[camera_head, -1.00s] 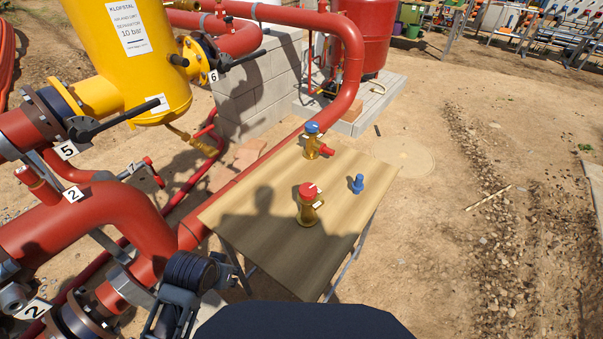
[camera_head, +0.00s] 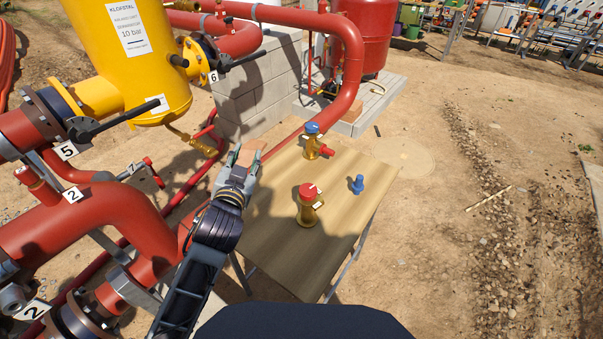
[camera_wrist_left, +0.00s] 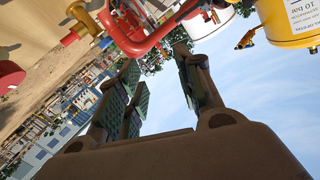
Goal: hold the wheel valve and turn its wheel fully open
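A brass valve with a red wheel cap (camera_head: 307,205) stands upright on the wooden table (camera_head: 285,258). A second brass valve with a blue cap and red side outlet (camera_head: 313,142) stands farther back. I cannot tell which one is the wheel valve. My left gripper (camera_head: 246,158) is open and empty above the table's left edge, left of both valves and touching neither. Its spread fingers show in the left wrist view (camera_wrist_left: 160,95), with a brass piece with a red end (camera_wrist_left: 85,25) at upper left, clear of them. My right gripper is not in view.
A small blue fitting (camera_head: 357,184) stands on the table right of the valves. Large red pipes (camera_head: 110,225) and a yellow separator tank (camera_head: 135,60) crowd the left. Bare ground lies open to the right.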

